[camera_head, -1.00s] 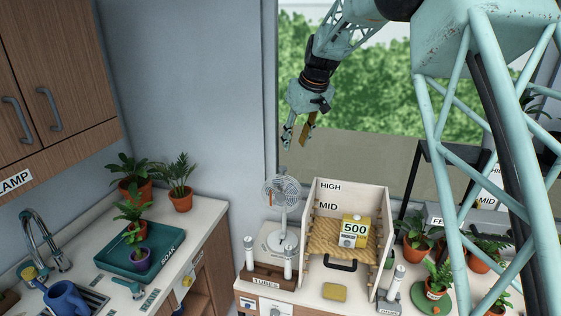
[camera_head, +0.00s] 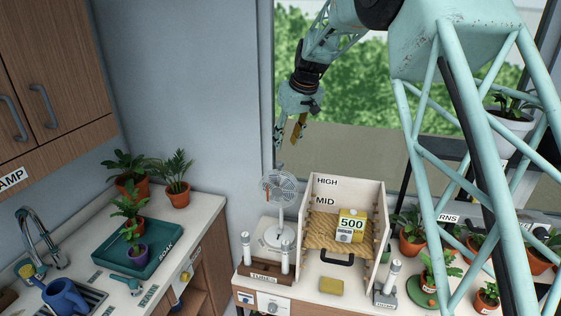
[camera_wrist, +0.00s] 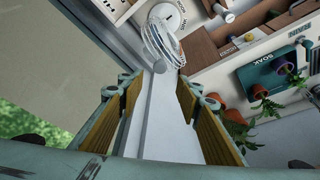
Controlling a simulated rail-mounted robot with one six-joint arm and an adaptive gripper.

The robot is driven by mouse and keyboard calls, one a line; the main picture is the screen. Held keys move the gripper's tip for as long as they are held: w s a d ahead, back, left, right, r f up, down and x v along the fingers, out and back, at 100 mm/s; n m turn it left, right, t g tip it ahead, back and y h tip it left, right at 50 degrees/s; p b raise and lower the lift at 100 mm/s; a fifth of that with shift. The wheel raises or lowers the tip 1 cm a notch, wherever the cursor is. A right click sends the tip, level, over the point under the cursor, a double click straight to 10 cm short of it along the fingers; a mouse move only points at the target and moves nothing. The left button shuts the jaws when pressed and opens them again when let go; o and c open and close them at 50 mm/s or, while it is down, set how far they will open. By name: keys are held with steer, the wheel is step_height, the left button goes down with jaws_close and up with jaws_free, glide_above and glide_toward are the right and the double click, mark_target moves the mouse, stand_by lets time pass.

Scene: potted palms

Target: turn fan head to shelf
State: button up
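The white fan (camera_head: 279,200) stands on the counter left of the wooden shelf unit, its round caged head on a thin post. The shelf unit (camera_head: 342,237) carries the labels HIGH and MID, and a yellow box marked 500 (camera_head: 350,226) sits on its board. My gripper (camera_head: 287,147) is in the air above the fan, apart from it, pointing down. In the wrist view the two yellow-padded fingers (camera_wrist: 158,115) are spread wide with nothing between them. The fan head (camera_wrist: 162,40) shows beyond the fingertips there.
A TUBES rack (camera_head: 265,272) with white tubes stands in front of the fan. A yellow sponge (camera_head: 331,286) lies before the shelf. Potted plants (camera_head: 413,230) stand to the right. The left counter holds a teal SOAK tray (camera_head: 160,252) and a blue watering can (camera_head: 65,297). The window is behind my gripper.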

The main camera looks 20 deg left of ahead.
mark_target(280, 163)
steer(key=shift+p+x, duration=0.8)
steer(key=shift+x, duration=5.1)
steer(key=shift+c, duration=0.3)
jaws_close()
